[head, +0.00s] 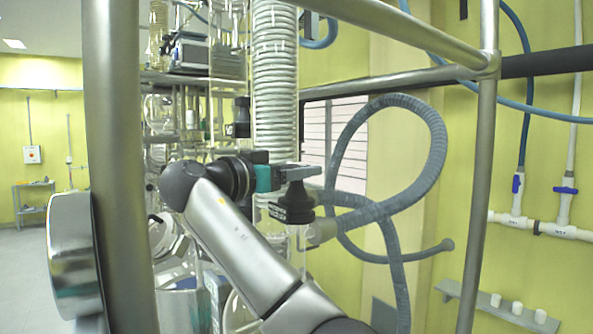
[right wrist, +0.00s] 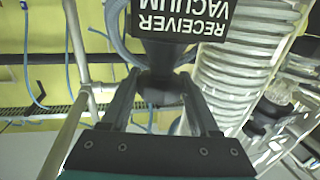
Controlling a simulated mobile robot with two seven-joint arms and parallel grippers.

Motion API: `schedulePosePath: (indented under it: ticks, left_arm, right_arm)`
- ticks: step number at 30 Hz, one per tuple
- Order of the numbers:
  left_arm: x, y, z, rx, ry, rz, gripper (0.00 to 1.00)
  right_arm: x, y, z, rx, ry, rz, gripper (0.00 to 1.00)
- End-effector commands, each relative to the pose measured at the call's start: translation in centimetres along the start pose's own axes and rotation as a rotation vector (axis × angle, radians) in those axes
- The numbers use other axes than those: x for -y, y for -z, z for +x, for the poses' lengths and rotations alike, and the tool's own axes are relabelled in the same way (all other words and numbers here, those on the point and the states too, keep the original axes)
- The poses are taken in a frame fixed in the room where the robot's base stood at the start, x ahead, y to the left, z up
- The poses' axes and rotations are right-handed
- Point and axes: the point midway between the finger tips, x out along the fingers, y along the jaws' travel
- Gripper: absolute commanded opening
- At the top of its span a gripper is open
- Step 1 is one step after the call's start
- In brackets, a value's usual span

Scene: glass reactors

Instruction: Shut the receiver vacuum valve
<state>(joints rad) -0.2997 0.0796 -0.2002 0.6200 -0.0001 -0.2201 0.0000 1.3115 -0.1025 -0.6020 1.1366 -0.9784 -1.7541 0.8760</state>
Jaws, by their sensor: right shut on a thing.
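The receiver vacuum valve shows in the right wrist view as a black handle (right wrist: 160,88) below a black label plate (right wrist: 185,20), whose white words "RECEIVER VACUUM" appear upside down. In the head view a black knob-like part (head: 294,206) of it sits beside the glass column. My right gripper (head: 308,172) reaches in from the left of this part, with its arm rising from the bottom. In the right wrist view its two dark fingers (right wrist: 162,66) are shut on the handle from both sides. The fingers partly hide the handle, and its angle is hard to tell. My left gripper is not in view.
A ribbed white coil column (head: 275,80) stands just above the valve. A grey corrugated hose (head: 432,150) loops to its right. Metal frame posts (head: 480,190) stand right and left, with a bar across the top. Glassware crowds the area behind my arm.

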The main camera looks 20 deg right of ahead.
Motion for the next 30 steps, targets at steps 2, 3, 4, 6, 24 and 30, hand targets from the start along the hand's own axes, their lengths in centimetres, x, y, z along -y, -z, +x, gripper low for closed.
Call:
schedulePosePath:
  ticks: [2,3,4,6,24,30]
  left_arm:
    - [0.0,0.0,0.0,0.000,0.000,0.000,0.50]
    - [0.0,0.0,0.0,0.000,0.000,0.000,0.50]
    - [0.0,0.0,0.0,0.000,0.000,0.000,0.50]
    - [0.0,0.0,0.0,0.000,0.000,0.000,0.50]
    - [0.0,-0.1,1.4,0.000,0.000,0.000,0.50]
    - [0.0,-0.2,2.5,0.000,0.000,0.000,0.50]
  right_arm:
    - [0.0,-0.1,0.1,0.001,-0.001,-0.003,0.68]
    - [0.0,-0.1,0.1,0.001,-0.001,-0.003,0.73]
    - [0.0,-0.1,0.1,0.001,-0.001,-0.003,0.76]
    - [0.0,-0.1,0.1,0.001,0.000,-0.002,0.84]
    - [0.1,-0.2,-3.9,-0.001,0.007,0.002,0.92]
    - [0.1,-0.2,-8.2,0.000,0.006,0.000,0.92]
